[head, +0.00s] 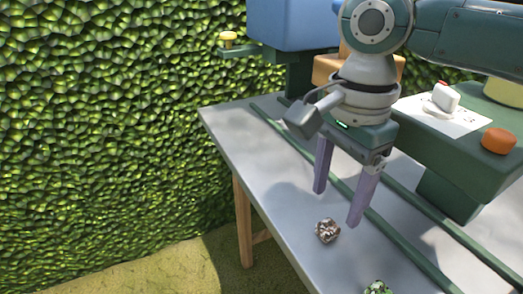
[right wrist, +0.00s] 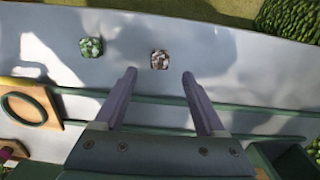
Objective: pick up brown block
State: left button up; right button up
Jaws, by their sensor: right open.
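The brown block (head: 328,230) is a small, mottled brown and white lump lying on the grey table (head: 225,128). My right gripper (head: 337,207) is open and empty, with its purple fingers pointing down above the table, just behind the block in the head view. In the right wrist view the block (right wrist: 159,60) lies ahead of the fingertips, about midway between them, and my right gripper (right wrist: 159,74) does not touch it. My left gripper is not in view.
A mottled green block (head: 377,287) lies nearby, left of the brown one in the right wrist view (right wrist: 91,47). Green rails (head: 400,243) run along the table. A green machine with an orange knob (head: 498,140) stands at right. A hedge (head: 90,130) is at left.

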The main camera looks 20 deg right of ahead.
aim_at(326, 227)
jog(key=f, duration=0.1)
jog(key=f+b, duration=0.1)
jog(key=f, duration=0.3)
jog(key=shift+s+a+f+b, duration=0.1)
jog(key=shift+a+f+b, duration=0.05)
jog(key=shift+a+b, duration=0.2)
jog(key=shift+c, duration=0.3)
grip_shut()
